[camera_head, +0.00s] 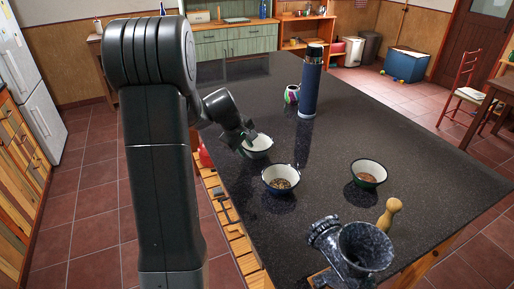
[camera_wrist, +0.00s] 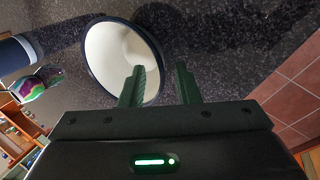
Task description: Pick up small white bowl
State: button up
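A small bowl, white inside with a dark rim (camera_head: 260,153), stands on the dark countertop near its left edge. It looks empty in the wrist view (camera_wrist: 110,50). My gripper (camera_head: 249,138) is at this bowl's far-left rim in the head view. In the wrist view my gripper (camera_wrist: 160,80) is open, with a gap between its two fingers. The left finger overlaps the bowl's opening, and the right finger is outside the rim. I cannot tell whether either finger touches the bowl.
A bowl with dark contents (camera_head: 281,187) stands just nearer, and another with brown contents (camera_head: 368,181) to the right. A blue bottle (camera_head: 311,85) and colourful mug (camera_head: 291,94) stand farther back. A dark grinder (camera_head: 362,248) is at the front. The counter's back right is clear.

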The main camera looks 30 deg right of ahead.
jog(key=shift+x, duration=0.85)
jog(key=shift+s, duration=0.1)
grip_shut()
